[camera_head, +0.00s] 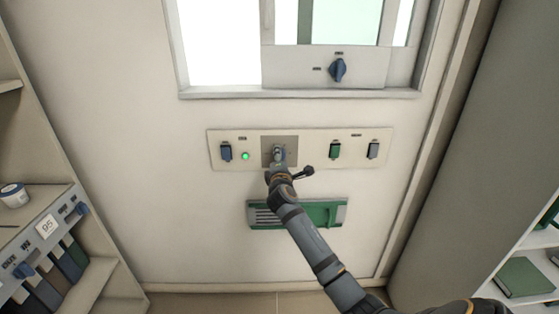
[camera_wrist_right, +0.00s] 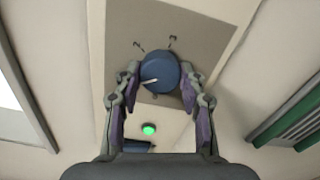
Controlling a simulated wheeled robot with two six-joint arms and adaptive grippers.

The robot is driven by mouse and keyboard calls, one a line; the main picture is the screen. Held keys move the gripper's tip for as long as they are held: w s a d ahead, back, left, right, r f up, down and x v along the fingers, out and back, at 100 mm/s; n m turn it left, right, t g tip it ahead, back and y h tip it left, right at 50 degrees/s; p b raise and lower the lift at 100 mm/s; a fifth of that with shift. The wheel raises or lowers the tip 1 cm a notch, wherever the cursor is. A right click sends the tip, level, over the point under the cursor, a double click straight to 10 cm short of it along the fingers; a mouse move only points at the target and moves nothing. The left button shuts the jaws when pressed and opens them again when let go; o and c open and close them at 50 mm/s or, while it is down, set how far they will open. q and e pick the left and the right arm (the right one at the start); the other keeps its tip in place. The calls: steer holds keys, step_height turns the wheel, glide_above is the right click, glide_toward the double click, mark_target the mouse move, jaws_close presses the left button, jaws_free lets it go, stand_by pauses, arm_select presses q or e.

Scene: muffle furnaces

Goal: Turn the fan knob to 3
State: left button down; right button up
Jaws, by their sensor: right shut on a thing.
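The fan knob is a round blue knob on a grey square plate in the wall panel. In the right wrist view the fan knob (camera_wrist_right: 160,70) sits between my right gripper's fingers (camera_wrist_right: 160,78), one on each side of it. A pale pointer line on its face points left and slightly down in that view. In the head view my right gripper (camera_head: 277,168) is at the grey plate (camera_head: 292,142) and mostly hides the knob. My right gripper is shut on the knob. My left gripper is not in view.
The wall panel (camera_head: 381,134) also carries a blue switch (camera_head: 226,152), a lit green lamp (camera_head: 245,156), a green switch (camera_head: 335,150) and a grey-blue switch (camera_head: 373,150). A green-framed vent (camera_head: 325,214) is below. Another blue knob (camera_head: 338,70) is above. Shelves stand at both sides.

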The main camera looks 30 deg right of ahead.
arm_select(q)
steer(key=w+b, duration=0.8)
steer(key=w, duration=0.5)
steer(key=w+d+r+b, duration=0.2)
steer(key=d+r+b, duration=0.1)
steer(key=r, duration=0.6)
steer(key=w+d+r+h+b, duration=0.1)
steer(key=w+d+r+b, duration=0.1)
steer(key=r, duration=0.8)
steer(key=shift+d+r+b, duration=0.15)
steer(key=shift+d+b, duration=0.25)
steer(key=shift+b, duration=0.35)
arm_select(e)
steer(key=m, duration=2.6)
steer(key=shift+f, duration=0.15)
steer(key=o, duration=1.1)
steer(key=shift+o, duration=0.2)
